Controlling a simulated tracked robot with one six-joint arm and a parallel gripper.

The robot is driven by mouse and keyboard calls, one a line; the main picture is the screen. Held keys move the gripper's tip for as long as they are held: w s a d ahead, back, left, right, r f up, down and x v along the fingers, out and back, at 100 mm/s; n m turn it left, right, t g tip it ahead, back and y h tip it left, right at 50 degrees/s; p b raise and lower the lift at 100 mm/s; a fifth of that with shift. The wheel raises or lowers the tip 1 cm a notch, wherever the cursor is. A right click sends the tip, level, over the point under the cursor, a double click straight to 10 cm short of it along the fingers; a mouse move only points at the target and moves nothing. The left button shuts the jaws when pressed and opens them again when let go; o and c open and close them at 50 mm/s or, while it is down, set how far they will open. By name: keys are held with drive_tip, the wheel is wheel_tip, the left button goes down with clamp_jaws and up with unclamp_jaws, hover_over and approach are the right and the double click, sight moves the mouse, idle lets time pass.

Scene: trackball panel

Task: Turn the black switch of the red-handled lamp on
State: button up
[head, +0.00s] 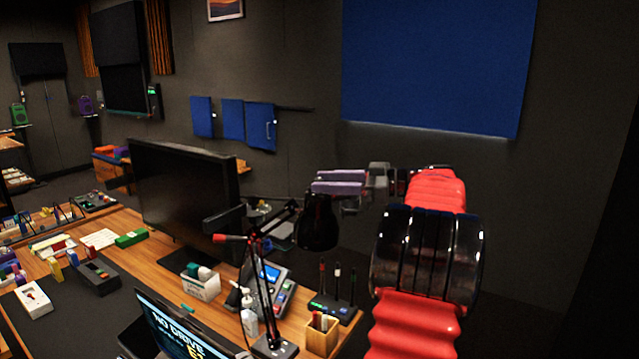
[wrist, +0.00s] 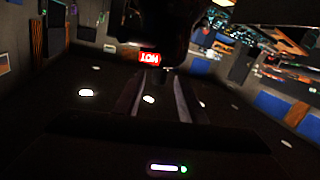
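The black desk lamp (head: 318,225) with a red handle (head: 230,238) stands on the desk in the head view, its jointed arm rising from a base near the front edge and its shade facing down. My gripper (head: 336,182) is just above and behind the shade, at the end of my red arm. In the wrist view, my gripper (wrist: 154,98) shows two fingers apart with nothing seen between them. A dark shape, probably the lamp shade (wrist: 150,25), fills the top middle, with a red upside-down label (wrist: 150,58) below it. I cannot make out the black switch.
A large monitor (head: 180,195) stands left of the lamp. A phone (head: 272,285), a white bottle (head: 248,312), a wooden pen box (head: 321,335) and a tilted screen (head: 178,332) crowd the lamp's base. A blue wall panel (head: 435,65) hangs behind.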

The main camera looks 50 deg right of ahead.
drive_tip(key=f+v, duration=0.1)
drive_tip(key=v, duration=1)
drive_tip(key=shift+r, duration=0.4)
drive_tip(key=shift+s+d, duration=0.1)
drive_tip(key=w+a+r+t+h, duration=0.35)
drive_tip(key=w+r, duration=0.45)
drive_tip(key=w, duration=0.5)
drive_tip(key=w+a+r+m+h, duration=0.3)
drive_tip(key=w+a+m+h, duration=0.15)
drive_tip(key=a, duration=0.25)
drive_tip(key=w+a+r+m+h, duration=0.3)
drive_tip(key=w+a+h, duration=0.2)
drive_tip(key=w+a, duration=0.15)
drive_tip(key=s+a+f+m+g+y, duration=0.1)
drive_tip(key=s+a+f+g, duration=0.3)
drive_tip(key=a+f, duration=0.55)
drive_tip(key=s+a+f+m+g, duration=0.1)
drive_tip(key=s+a+f+g, duration=0.3)
drive_tip(key=a+f, duration=0.55)
drive_tip(key=s+a+f+n+g+y, duration=0.3)
drive_tip(key=s+a+f+g+y, duration=0.2)
drive_tip(key=s+a+f, duration=1.1)
drive_tip(key=shift+s+a, duration=0.5)
drive_tip(key=shift+a, duration=0.25)
